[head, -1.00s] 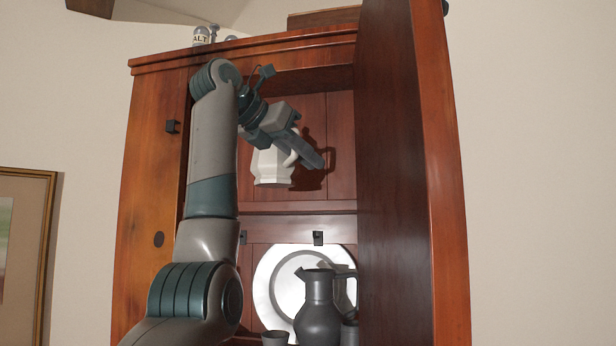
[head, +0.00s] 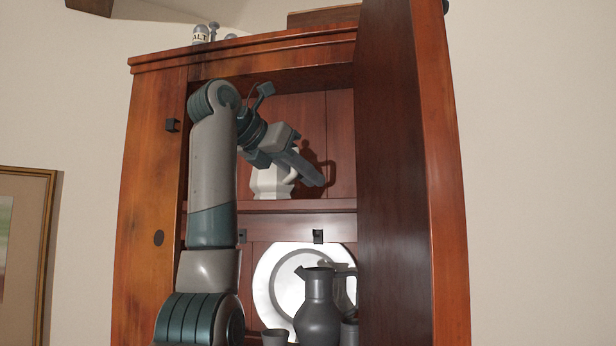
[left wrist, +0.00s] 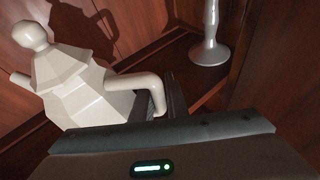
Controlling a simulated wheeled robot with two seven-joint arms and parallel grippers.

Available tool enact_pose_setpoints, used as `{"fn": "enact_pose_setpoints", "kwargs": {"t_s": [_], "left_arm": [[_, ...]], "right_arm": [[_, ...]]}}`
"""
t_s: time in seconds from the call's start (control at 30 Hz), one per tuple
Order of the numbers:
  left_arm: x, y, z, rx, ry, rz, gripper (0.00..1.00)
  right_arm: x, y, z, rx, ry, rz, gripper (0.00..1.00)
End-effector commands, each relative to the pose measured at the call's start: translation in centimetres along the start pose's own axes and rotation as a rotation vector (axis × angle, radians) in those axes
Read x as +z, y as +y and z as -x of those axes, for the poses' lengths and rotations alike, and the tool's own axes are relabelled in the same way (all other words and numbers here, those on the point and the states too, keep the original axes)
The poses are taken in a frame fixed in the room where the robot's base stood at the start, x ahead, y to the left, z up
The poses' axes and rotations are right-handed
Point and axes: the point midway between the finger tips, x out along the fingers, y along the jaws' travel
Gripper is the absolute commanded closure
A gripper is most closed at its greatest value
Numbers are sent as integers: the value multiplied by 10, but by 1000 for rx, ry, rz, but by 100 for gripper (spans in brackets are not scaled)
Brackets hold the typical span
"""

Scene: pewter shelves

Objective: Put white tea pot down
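The white tea pot (head: 268,183) is upright inside the upper compartment of the wooden cabinet, its base at the level of the shelf (head: 300,206). I cannot tell whether the base touches the shelf. My left gripper (head: 308,172) reaches in from the left at the pot's handle side, partly covering the pot. In the left wrist view the faceted pot (left wrist: 85,90) with its round lid knob fills the left. Its curved handle lies between the two dark fingers (left wrist: 160,103), which look closed on it. My right gripper is not in view.
The open cabinet door (head: 405,170) stands close on the right. Below are a grey jug (head: 317,310) and a large plate (head: 275,270). Small shakers (head: 200,34) stand on top.

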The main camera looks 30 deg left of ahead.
Motion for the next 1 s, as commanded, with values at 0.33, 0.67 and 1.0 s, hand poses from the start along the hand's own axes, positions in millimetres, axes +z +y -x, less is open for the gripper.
{"fn": "enact_pose_setpoints", "kwargs": {"t_s": [0.33,0.67,1.0], "left_arm": [[1,0,0,0,1,0,70],[0,0,18,1,-1,0,70],[-2,0,66,2,0,0,70]], "right_arm": [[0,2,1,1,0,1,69],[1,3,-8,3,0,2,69],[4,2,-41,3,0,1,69]]}}
